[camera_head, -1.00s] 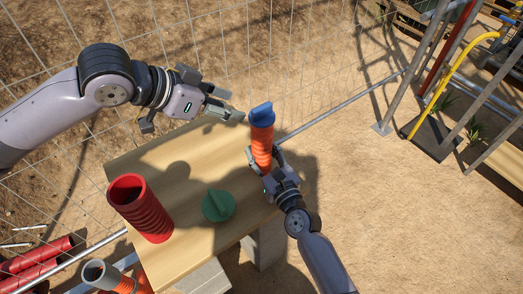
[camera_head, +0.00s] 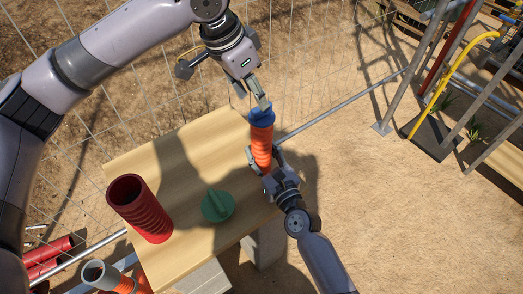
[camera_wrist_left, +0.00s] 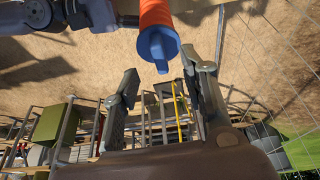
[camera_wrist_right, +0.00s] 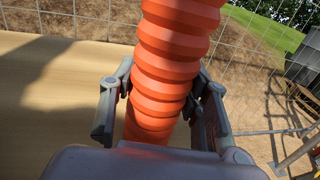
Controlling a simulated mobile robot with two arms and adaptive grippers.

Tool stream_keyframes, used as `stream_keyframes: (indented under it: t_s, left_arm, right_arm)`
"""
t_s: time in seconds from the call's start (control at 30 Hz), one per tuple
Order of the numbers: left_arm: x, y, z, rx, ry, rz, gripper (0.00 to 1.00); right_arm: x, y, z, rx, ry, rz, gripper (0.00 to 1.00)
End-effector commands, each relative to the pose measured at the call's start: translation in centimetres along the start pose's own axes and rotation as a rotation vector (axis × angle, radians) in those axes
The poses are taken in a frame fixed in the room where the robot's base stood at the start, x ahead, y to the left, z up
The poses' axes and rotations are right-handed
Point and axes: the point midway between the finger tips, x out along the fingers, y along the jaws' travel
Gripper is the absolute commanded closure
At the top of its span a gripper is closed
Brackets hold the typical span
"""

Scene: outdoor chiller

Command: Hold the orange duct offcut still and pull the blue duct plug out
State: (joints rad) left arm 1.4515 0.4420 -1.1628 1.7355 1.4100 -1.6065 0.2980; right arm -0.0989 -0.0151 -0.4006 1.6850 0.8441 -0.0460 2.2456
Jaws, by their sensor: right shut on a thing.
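The orange duct offcut (camera_head: 262,148) stands upright at the right end of the wooden board. My right gripper (camera_head: 266,165) is shut around its lower part; the right wrist view shows a finger on each side of the ribbed orange duct (camera_wrist_right: 168,75). The blue duct plug (camera_head: 262,114) sits in the top of the offcut. My left gripper (camera_head: 262,98) is above the plug, fingers pointing down towards it. In the left wrist view its fingers (camera_wrist_left: 166,85) are apart with nothing between them, and the blue plug (camera_wrist_left: 158,45) is just beyond the fingertips.
A wide red ribbed duct (camera_head: 143,212) and a green plug (camera_head: 217,205) are on the wooden board (camera_head: 185,160). A wire mesh fence (camera_head: 320,60) runs behind. Pipes lie at the lower left.

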Motion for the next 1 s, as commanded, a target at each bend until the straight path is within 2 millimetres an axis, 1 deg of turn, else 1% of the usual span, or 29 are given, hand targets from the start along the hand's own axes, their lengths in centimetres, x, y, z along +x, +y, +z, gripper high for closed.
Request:
stream_keyframes:
  t_s: [0.1,0.2,0.4,0.53,0.8,1.0]
  left_arm:
    - [1.9,0.1,0.0,0.0,-0.001,0.003,0.6]
    - [3.1,0.1,0.1,0.001,-0.002,0.003,0.6]
    - [4.6,0.0,0.0,0.001,0.001,0.001,0.6]
    - [5.0,0.0,0.0,0.001,0.001,0.001,0.6]
    - [5.1,0.0,0.0,0.001,0.001,0.001,0.61]
    - [5.1,0.1,0.0,0.001,0.0,0.002,0.74]
  right_arm:
    - [0.0,0.0,0.0,0.0,0.001,0.001,1.0]
    - [0.0,0.0,0.0,0.0,0.001,0.001,1.0]
    - [0.0,0.0,0.0,0.0,0.001,0.001,1.0]
    - [0.0,0.0,0.0,0.0,0.001,0.001,1.0]
    - [0.0,0.0,0.0,0.0,0.001,0.001,1.0]
    - [0.0,0.0,0.0,0.0,0.001,0.001,1.0]
